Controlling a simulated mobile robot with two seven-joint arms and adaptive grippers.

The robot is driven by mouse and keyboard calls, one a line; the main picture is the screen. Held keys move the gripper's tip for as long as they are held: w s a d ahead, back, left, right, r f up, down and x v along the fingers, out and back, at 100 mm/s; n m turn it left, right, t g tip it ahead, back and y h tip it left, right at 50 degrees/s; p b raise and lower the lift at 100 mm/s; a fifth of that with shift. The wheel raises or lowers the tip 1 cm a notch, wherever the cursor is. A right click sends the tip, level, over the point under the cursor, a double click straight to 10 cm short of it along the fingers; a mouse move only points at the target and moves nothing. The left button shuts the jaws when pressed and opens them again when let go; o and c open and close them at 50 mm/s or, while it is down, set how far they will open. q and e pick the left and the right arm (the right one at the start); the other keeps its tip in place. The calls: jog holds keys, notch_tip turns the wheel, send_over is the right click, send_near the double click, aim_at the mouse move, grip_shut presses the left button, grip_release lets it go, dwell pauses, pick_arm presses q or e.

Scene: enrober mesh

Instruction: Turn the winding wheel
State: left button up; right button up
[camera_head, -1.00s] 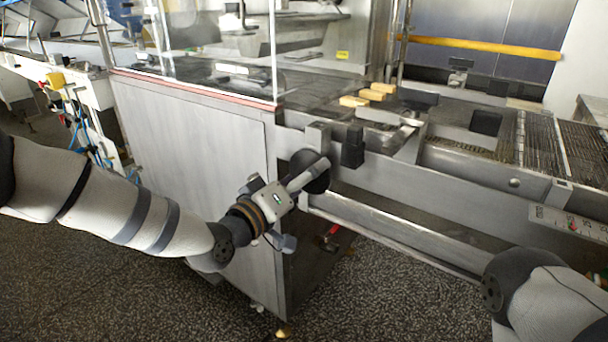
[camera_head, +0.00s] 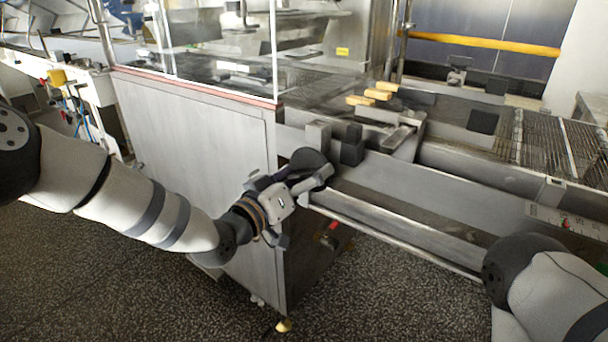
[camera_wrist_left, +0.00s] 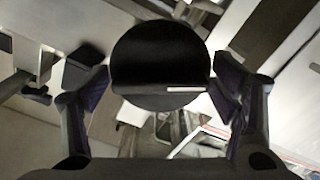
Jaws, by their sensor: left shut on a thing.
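The winding wheel (camera_head: 308,158) is a dark round disc on the front side of the machine, below a grey block. In the left wrist view it is a black disc (camera_wrist_left: 158,55) with a pale stripe near its lower edge. My left gripper (camera_head: 309,178) is at the wheel, its fingers on either side of the rim. In the left wrist view the fingers (camera_wrist_left: 160,85) flank the disc's lower part, and I take them as shut on it. The gripper covers part of the wheel in the head view. My right gripper is out of view; only my right arm shows at lower right.
The steel machine cabinet (camera_head: 205,170) stands behind my left arm. A long metal rail (camera_head: 400,228) runs right from the wheel. Several yellow bars (camera_head: 378,94) lie above, near the wire mesh belt (camera_head: 545,145). The speckled floor (camera_head: 120,290) is clear in front.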

pick_arm(q)
jog(key=o, duration=0.9)
jog(key=shift+c, duration=0.2)
jog(key=shift+a, duration=0.1)
jog(key=v, duration=1.2)
jog(key=s+a+f+n+g+y+p, duration=0.2)
jog(key=s+f+g+y, duration=0.45)
jog(key=s+f, duration=1.15)
jog(key=s+a+f+g+y, duration=0.1)
jog(key=s+a+f+g, duration=0.1)
jog(key=s, duration=0.7)
jog(key=s+a+f+g+y+p, duration=0.1)
jog(key=s+a+f+g, duration=0.1)
jog(key=s+a+g, duration=0.3)
jog(key=s+a+f+g+y, duration=0.2)
jog(key=s+a, duration=0.4)
jog(key=s, duration=0.7)
jog(key=shift+s+f+g, duration=0.2)
jog(key=shift+f+g, duration=0.4)
jog(key=shift+g, duration=0.15)
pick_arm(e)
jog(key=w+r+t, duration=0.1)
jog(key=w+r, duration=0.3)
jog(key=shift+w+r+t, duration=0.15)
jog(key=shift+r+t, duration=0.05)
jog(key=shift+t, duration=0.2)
